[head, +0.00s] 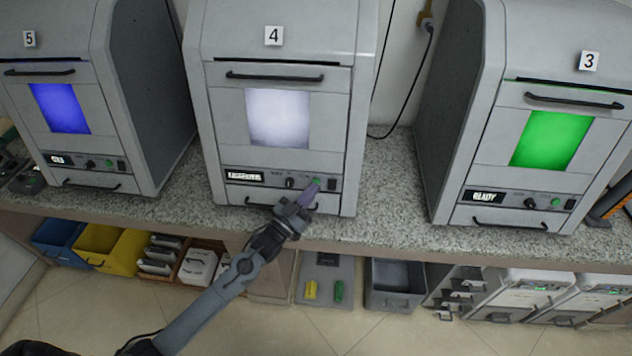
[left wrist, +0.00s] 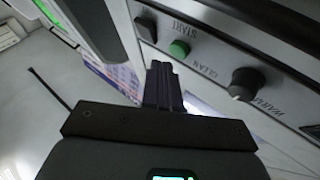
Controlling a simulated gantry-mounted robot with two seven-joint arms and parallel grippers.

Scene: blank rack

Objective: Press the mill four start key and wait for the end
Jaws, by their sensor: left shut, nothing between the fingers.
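Mill four (head: 275,100), marked with a 4, stands in the middle of the head view. Its window glows pale white, and its small display (head: 245,176) is lit with text too small to read. The green start key (head: 317,182) is on its lower panel; it also shows in the left wrist view (left wrist: 179,48) beside the word START. My left gripper (head: 309,192) is shut and empty, its fingertips close to the green key. In the left wrist view the fingertips (left wrist: 160,70) appear just short of the key. My right gripper is not in view.
Mill five (head: 120,110), with a blue window, stands left. Mill three (head: 490,130), with a green window and READY display, stands right. A dark knob (left wrist: 245,84) and dark switch (left wrist: 146,28) flank the key. Bins (head: 110,246) sit under the speckled counter (head: 390,190).

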